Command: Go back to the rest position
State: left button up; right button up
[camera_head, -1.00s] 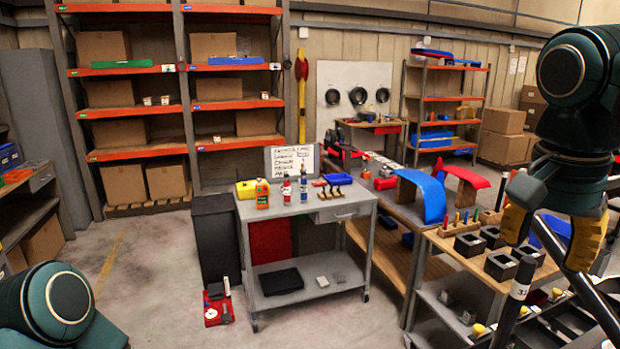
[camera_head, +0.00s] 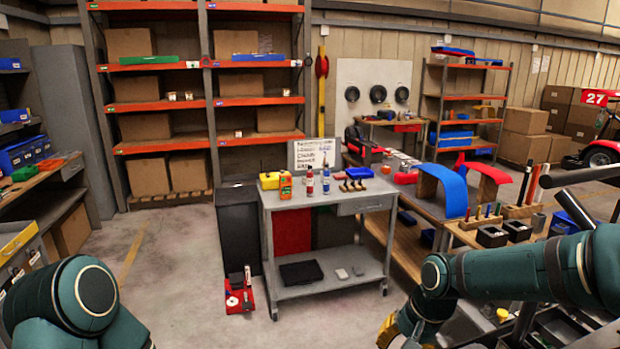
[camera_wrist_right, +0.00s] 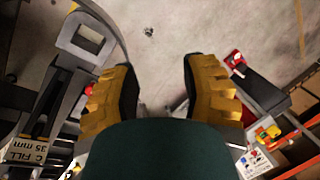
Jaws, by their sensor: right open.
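My right gripper (camera_wrist_right: 162,92) shows in the right wrist view with its two yellow-padded fingers wide apart. Nothing is between them but grey floor further off. In the head view my right arm comes in from the right edge, bent downward, and only a yellow part of the gripper (camera_head: 388,330) shows at the bottom. My left arm shows at the bottom left as green rounded links. My left gripper is out of view.
A grey cart (camera_head: 328,291) with bottles and a blue bin stands ahead. A wooden bench (camera_head: 396,262) with blue and red curved panels is to its right. A shelf rack (camera_head: 164,147) stands at the back left.

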jog(key=s+a+f+n+b, duration=0.1)
jog(key=s+f, duration=0.3)
jog(key=f, duration=0.6)
jog(key=s+a+f+n+b, duration=0.1)
jog(key=s+a+f, duration=0.3)
jog(key=f, duration=0.6)
jog(key=s+a+f+y+b, duration=0.1)
jog(key=s+a+f, duration=0.1)
jog(key=s+f, duration=0.3)
notch_tip(320, 180, down, 5)
jog(key=shift+a+r+n+t, duration=0.1)
jog(key=shift+a+n+t, duration=0.05)
jog(key=shift+n+t, duration=0.2)
jog(key=shift+s, duration=0.15)
